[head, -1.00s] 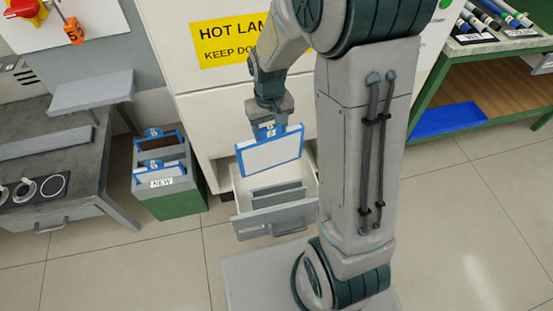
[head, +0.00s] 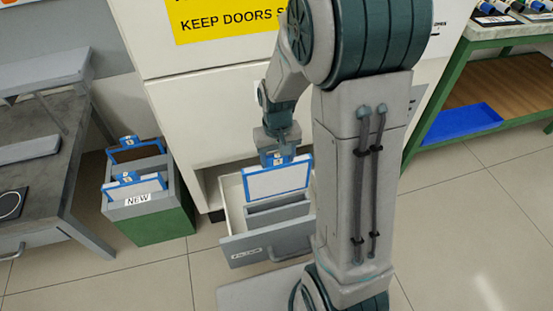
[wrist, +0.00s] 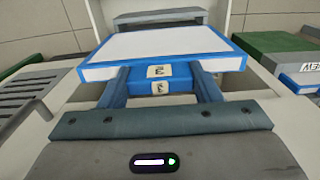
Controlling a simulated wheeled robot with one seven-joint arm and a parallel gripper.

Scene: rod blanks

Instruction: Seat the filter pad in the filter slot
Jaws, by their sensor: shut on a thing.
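The filter pad (head: 277,181), a white panel in a blue frame with a blue tab, hangs upright from my gripper (head: 277,159). My gripper is shut on the tab. The pad (wrist: 165,42) also fills the upper middle of the wrist view, with the tab between both fingers (wrist: 165,82). The pad is over the open drawer (head: 268,242), in front of the cabinet. Grey upright dividers (head: 278,210) stand inside the drawer and bound the filter slot. The pad's lower edge is near the dividers; I cannot tell whether it has entered the slot.
A green and grey box marked NEW (head: 155,226) stands left of the drawer, with blue-framed pads in it. A grey metal table (head: 45,200) is further left. The white cabinet (head: 210,110) is behind. My arm hides the drawer's right side.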

